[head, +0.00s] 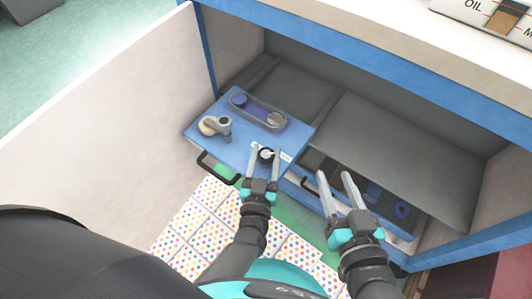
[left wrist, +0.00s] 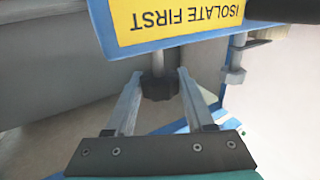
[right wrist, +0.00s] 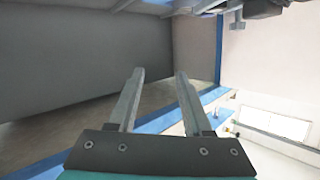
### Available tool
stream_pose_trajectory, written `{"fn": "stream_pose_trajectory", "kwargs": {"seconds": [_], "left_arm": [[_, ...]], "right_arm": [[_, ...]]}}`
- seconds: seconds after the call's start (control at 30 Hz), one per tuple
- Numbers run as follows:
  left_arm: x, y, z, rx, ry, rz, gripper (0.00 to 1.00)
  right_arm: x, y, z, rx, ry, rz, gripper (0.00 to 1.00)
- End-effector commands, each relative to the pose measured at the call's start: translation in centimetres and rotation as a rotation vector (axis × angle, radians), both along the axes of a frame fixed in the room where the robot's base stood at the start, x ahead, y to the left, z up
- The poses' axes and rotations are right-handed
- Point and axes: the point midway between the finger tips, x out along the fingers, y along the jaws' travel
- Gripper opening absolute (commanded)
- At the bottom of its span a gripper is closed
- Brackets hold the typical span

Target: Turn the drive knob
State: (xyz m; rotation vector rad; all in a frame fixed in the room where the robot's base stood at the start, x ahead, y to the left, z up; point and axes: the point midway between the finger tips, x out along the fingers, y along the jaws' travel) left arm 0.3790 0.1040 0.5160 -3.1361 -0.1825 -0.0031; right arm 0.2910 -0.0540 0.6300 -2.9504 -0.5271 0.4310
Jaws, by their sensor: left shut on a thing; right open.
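The drive knob (head: 266,154) is small and black, on the front part of a blue panel (head: 232,148) inside the cabinet. My left gripper (head: 262,164) is shut on it, with one finger on each side. In the left wrist view the dark ribbed knob (left wrist: 160,86) sits between the fingertips (left wrist: 159,76), below a yellow label reading "ISOLATE FIRST" (left wrist: 180,18). My right gripper (head: 335,180) is open and empty to the right, above an open drawer (head: 400,232). In the right wrist view its fingers (right wrist: 160,76) are apart with nothing between them.
The panel also carries a belt over two pulleys (head: 258,112) and a grey crank-like part (head: 215,125). A black handle (head: 217,170) sticks out at its front left. The drawer holds dark items. A pale wall (head: 110,120) stands left; a dotted mat (head: 195,220) lies below.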

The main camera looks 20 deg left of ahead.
Motion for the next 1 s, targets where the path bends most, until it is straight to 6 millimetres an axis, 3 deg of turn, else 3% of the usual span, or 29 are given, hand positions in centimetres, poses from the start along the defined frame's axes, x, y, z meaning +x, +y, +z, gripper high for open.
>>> {"fn": "stream_pose_trajectory", "kwargs": {"seconds": [0.6, 0.63, 0.87, 1.0], "left_arm": [[0.08, 0.05, 0.05, 0.001, 0.000, -0.099, 0.00], [0.08, 0.05, 0.05, 0.001, 0.000, -0.099, 0.57], [0.05, 0.03, 0.03, 0.000, 0.001, -0.098, 0.83], [0.02, 0.01, 0.02, 0.000, 0.001, -0.098, 0.84]], "right_arm": [[0.27, -0.91, -0.58, -0.062, 0.097, -0.002, 0.50], [0.27, -0.91, -0.57, -0.062, 0.097, -0.002, 0.50], [0.26, -0.91, -0.57, -0.062, 0.097, -0.002, 0.50], [0.26, -0.91, -0.56, -0.062, 0.096, -0.002, 0.50]]}}
